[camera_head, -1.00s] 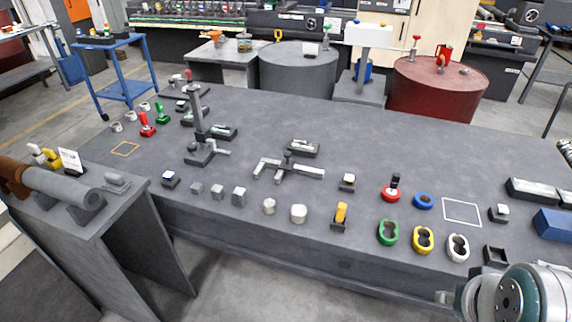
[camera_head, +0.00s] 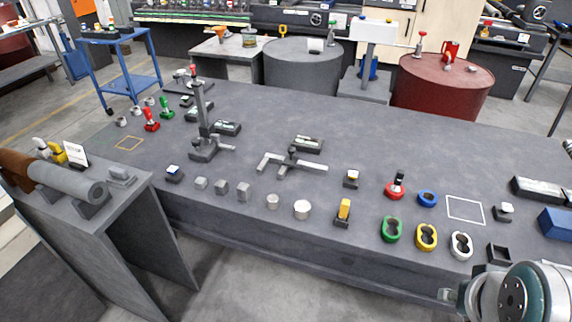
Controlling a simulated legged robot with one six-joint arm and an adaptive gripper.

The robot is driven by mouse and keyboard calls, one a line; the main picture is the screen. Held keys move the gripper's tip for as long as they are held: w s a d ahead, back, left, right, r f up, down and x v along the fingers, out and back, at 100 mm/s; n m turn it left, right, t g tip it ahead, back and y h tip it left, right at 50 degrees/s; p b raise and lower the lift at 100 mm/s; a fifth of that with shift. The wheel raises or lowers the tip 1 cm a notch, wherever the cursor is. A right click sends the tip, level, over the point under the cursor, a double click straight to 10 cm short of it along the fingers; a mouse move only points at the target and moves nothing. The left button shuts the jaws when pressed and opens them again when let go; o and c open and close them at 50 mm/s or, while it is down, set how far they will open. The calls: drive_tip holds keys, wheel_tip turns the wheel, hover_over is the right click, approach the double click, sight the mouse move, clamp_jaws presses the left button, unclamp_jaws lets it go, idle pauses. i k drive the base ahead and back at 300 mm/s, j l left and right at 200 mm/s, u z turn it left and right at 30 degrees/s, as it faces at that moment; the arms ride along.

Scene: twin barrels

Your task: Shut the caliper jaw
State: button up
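The caliper (camera_head: 296,163) lies on the grey workbench (camera_head: 370,150) near its middle, in front of a small dark block. It is a grey bar with a dark slider and knob on it, and jaws toward the left and front. A gap shows between the jaws at the left, though they are small in this view. Part of my arm (camera_head: 520,295) shows at the lower right corner, far to the right of the caliper. My gripper's fingers cannot be made out.
A height gauge (camera_head: 201,125) stands left of the caliper. Small blocks and cylinders (camera_head: 243,191) line the front edge. Coloured rings (camera_head: 391,229) lie to the right. A side table with a shaft (camera_head: 70,185) stands at left. Barrels (camera_head: 442,88) stand behind.

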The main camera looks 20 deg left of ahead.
sight(290, 160)
drive_tip(key=i+j, duration=0.55)
drive_tip(key=j, duration=0.3)
drive_tip(key=i+j, duration=0.3)
drive_tip(key=j+u, duration=0.05)
drive_tip(key=j, duration=0.05)
